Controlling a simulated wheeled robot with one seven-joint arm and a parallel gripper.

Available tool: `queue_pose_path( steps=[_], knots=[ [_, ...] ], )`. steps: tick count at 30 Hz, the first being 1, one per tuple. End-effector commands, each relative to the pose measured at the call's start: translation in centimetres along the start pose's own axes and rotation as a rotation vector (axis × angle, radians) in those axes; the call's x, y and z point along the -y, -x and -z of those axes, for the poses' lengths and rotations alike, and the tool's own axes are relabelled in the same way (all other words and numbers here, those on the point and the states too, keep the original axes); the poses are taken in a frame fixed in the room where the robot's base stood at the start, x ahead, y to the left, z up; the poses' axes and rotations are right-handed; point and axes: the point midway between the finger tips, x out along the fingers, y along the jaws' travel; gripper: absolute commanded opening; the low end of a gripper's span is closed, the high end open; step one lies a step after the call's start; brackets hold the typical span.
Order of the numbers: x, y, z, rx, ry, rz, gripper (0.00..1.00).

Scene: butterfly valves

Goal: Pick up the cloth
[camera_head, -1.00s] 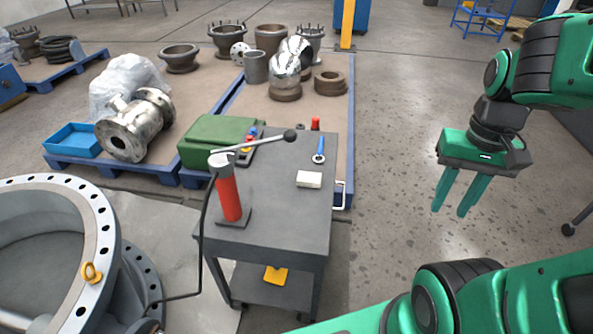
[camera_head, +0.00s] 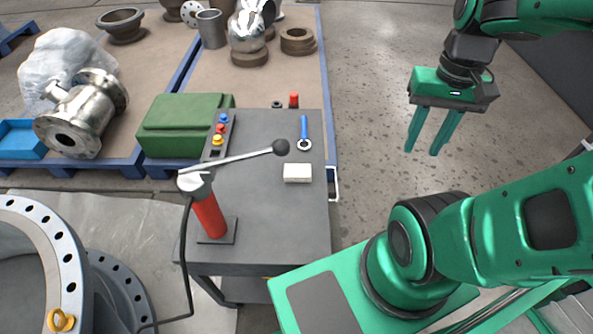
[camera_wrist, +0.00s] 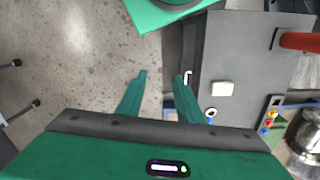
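The cloth (camera_head: 297,173) is a small folded white block lying flat on the grey cart top (camera_head: 262,205), near its right edge. It also shows in the wrist view (camera_wrist: 222,89), to the right of my fingers. My gripper (camera_head: 430,150) hangs fingers-down over the floor, to the right of the cart and apart from it. In the wrist view my gripper (camera_wrist: 160,76) has its two fingers spread with bare floor and the cart's edge between them. It is open and empty.
A red hand pump (camera_head: 208,215) with a long lever (camera_head: 235,158) stands left of the cloth. A blue-handled wrench (camera_head: 304,132) lies behind it. A green case (camera_head: 185,125) and a button panel (camera_head: 218,135) are further left. A handle (camera_head: 335,184) sticks out from the cart's right side.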

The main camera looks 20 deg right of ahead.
Motion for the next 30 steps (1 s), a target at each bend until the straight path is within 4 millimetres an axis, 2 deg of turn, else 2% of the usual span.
queue_pose_path(
  steps=[1, 2, 4, 8, 11, 15, 21, 27, 30],
  knots=[
    [0.0, 0.0, 0.0, 0.0, 0.002, 0.0, 0.46],
    [-0.4, 0.3, -0.7, -0.007, 0.009, 0.004, 0.53],
    [-0.2, 0.4, -0.6, -0.012, 0.037, 0.004, 0.69],
    [1.6, -0.2, 1.3, -0.01, 0.178, -0.01, 0.69],
    [3.9, -1.2, 3.5, -0.01, 0.361, -0.023, 0.69],
    [8.1, -3.2, 6.6, -0.011, 0.653, -0.037, 0.69],
    [15.0, -7.1, 9.6, -0.009, 1.066, -0.044, 0.69],
    [21.7, -11.8, 10.7, -0.008, 1.44, -0.035, 0.69],
    [24.2, -13.6, 10.7, -0.009, 1.576, -0.028, 0.69]
  ],
)
